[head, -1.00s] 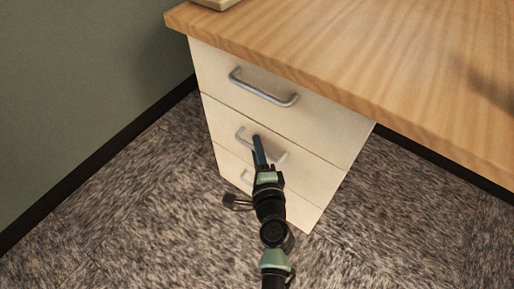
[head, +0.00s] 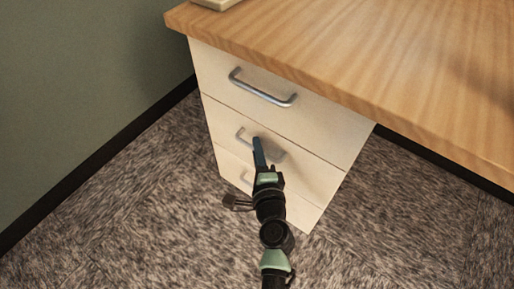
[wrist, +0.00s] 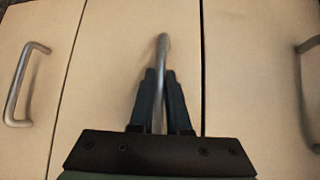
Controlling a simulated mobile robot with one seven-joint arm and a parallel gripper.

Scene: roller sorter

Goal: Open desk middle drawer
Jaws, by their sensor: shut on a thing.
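The desk's middle drawer (head: 222,118) is the second of three pale drawer fronts in the head view, and it looks flush with the others. Its metal handle (head: 241,134) is partly hidden behind my gripper (head: 257,142). In the wrist view the handle (wrist: 162,55) runs between the two dark fingers of my gripper (wrist: 160,78). The fingers are shut on the handle, one on each side. The middle drawer front (wrist: 110,70) fills the centre of the wrist view.
The top drawer's handle (head: 262,90) is above, and the bottom drawer's handle (head: 245,177) is partly visible below. The wooden desktop (head: 350,50) overhangs the drawers. A green wall (head: 80,90) stands at left. Carpet (head: 130,230) in front is clear.

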